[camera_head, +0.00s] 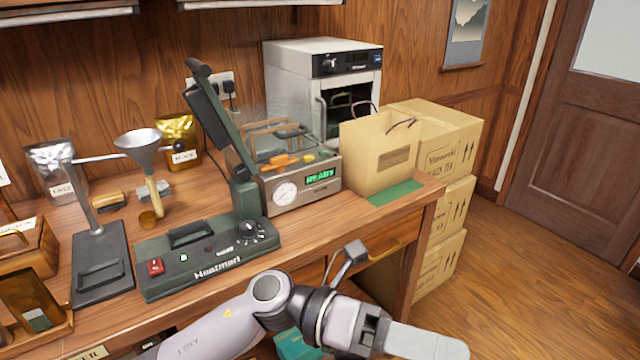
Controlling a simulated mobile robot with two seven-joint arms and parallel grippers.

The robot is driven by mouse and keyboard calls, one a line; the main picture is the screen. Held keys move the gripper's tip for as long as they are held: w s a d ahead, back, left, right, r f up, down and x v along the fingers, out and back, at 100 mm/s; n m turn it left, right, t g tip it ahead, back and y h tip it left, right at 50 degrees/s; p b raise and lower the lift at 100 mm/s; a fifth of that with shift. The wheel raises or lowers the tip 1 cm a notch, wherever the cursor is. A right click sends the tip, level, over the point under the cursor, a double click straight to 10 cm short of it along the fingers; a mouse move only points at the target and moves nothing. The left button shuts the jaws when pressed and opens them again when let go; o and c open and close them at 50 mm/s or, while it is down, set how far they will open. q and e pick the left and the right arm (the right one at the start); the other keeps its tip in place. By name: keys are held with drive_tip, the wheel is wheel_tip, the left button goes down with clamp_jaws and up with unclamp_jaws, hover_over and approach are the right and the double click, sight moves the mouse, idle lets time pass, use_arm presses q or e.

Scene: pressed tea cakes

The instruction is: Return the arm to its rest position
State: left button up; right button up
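One of my arms (224,327) comes in from the lower left and reaches right along the front of the wooden bench. I take it as my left arm. Its gripper (428,342) is at the bottom edge, in front of the bench's right end and below its top. A pale flat part forms its end. I cannot tell whether the fingers are open or shut, and I see no tea cake there. It appears clear of the things on the bench. My other gripper is not in view.
On the bench (345,211) stand a green heat sealer (206,258) with its arm raised, a funnel stand (102,265), a box with a dial (304,192) and a paper bag (379,154). Cartons (450,155) are stacked right. Floor (530,285) is open beyond.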

use_arm(q)
drive_tip(key=w+a+n+t+h, duration=0.55)
drive_tip(key=w+n+t, duration=0.25)
drive_tip(key=n+t, duration=0.9)
drive_tip(key=w+a+f+n+t+y, duration=0.4)
drive_tip(key=a+f+n+t+y, duration=0.5)
drive_tip(key=n, duration=0.6)
drive_tip(key=s+a+f+n+g+y, duration=0.3)
drive_tip(key=s+a+f+n+y, duration=0.3)
drive_tip(key=f, duration=0.5)
drive_tip(key=s+a+f+n+g+y, duration=0.4)
drive_tip(key=s+a+f+n, duration=0.3)
drive_tip(key=a+f, duration=0.4)
drive_tip(key=shift+s+a+f+y, duration=0.2)
drive_tip(key=shift+s+f+y, duration=0.15)
drive_tip(key=shift+f+y, duration=0.35)
drive_tip(key=shift+r, duration=0.15)
drive_tip(key=c, duration=0.4)
drive_tip(key=shift+a, duration=0.1)
